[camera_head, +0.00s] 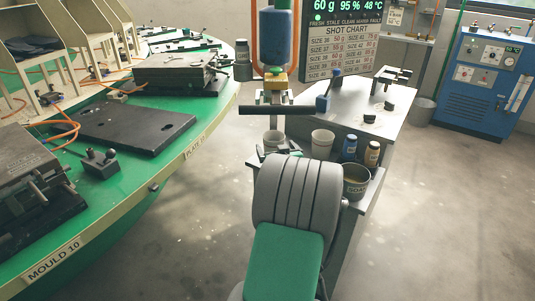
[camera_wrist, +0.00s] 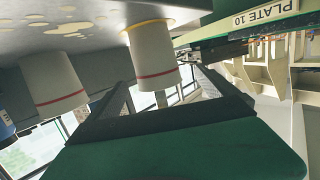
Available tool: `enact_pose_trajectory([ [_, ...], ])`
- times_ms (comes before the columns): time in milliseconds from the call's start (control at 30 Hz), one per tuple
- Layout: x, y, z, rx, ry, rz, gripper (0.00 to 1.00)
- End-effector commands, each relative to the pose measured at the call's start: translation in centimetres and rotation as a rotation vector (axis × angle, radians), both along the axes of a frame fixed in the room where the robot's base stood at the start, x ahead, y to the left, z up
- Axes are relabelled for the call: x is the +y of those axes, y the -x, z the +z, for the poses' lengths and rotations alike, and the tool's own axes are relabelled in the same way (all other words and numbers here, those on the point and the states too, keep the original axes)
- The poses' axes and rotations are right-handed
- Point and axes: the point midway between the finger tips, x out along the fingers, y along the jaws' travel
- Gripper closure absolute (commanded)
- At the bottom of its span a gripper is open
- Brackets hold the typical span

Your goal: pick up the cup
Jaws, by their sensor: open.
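A white cup (camera_head: 272,137) stands on the grey bench under the dosing machine, just beyond my gripper (camera_head: 278,153). In the wrist view, which is turned upside down, this cup (camera_wrist: 150,52) has a red band. My gripper (camera_wrist: 162,80) is open, with one dark finger on each side of the cup's near end. I cannot tell whether either finger touches it. A second white cup (camera_head: 322,141) stands to the right in the head view. It also shows at the left of the wrist view (camera_wrist: 52,82), outside the fingers.
A blue bottle (camera_head: 349,149), an amber bottle (camera_head: 372,154) and a metal pot (camera_head: 356,182) stand right of the cups. The dosing machine (camera_head: 277,85) rises behind. A green carousel (camera_head: 140,172) with moulds and plates fills the left. Pale spills mark the bench (camera_wrist: 120,40).

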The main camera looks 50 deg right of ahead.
Motion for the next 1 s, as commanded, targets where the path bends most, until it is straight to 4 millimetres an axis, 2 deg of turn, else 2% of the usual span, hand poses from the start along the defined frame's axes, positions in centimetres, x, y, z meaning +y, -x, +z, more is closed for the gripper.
enact_pose_trajectory([
  [333, -3.8, -3.9, -1.3, 0.002, -0.001, -0.005, 0.04],
  [600, -4.1, -4.5, -1.3, 0.002, -0.001, -0.003, 0.04],
  [1000, -4.0, -4.6, -1.3, 0.002, -0.002, -0.001, 0.36],
])
